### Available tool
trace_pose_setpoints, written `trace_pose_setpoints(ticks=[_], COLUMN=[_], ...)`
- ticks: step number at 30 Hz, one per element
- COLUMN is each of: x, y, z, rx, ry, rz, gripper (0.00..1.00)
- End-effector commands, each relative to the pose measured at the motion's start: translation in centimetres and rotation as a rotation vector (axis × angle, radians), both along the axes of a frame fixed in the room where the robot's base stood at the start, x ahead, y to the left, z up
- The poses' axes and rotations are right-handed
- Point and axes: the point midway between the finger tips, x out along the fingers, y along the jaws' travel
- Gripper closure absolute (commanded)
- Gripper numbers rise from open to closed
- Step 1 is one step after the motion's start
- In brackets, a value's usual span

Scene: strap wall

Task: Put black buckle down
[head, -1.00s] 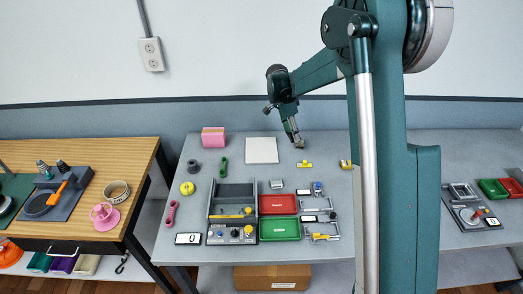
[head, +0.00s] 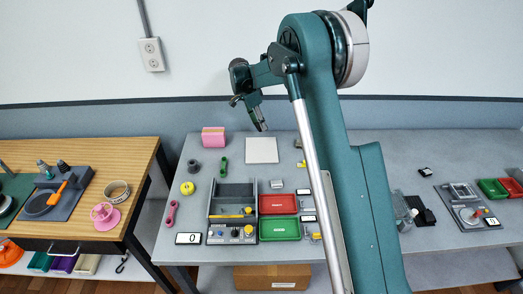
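My gripper (head: 262,127) is in the air above the back of the grey table, just above the white square pad (head: 262,150). Its fingers point down. They are too small in the head view to tell whether they are open or shut, or whether anything is between them. I cannot make out a black buckle for sure. A dark, shapeless item (head: 425,215) lies on the table right of my arm, and a small black-and-white piece (head: 425,171) lies farther back. Either is too small to name.
A pink block (head: 213,137) and a yellow ball (head: 187,188) are on the left. My arm hides part of the table's right half.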

Motion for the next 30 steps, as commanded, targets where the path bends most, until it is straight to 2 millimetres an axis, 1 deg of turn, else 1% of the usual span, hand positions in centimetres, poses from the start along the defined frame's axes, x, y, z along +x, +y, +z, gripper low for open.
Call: trace_pose_setpoints(ticks=[4,7,15,18,22,30], x=[0.0,0.0,0.0,0.0,0.0,0.0], y=[0.0,0.0,0.0,0.0,0.0,0.0], z=[-0.3,-1.0,-4.6,-5.6,-6.2,-6.2], rx=[0.0,0.0,0.0,0.0,0.0,0.0], ry=[0.0,0.0,0.0,0.0,0.0,0.0], rz=[0.0,0.0,0.0,0.0,0.0,-0.001], gripper=[0.74,0.74,0.74,0.74,0.74,0.74])
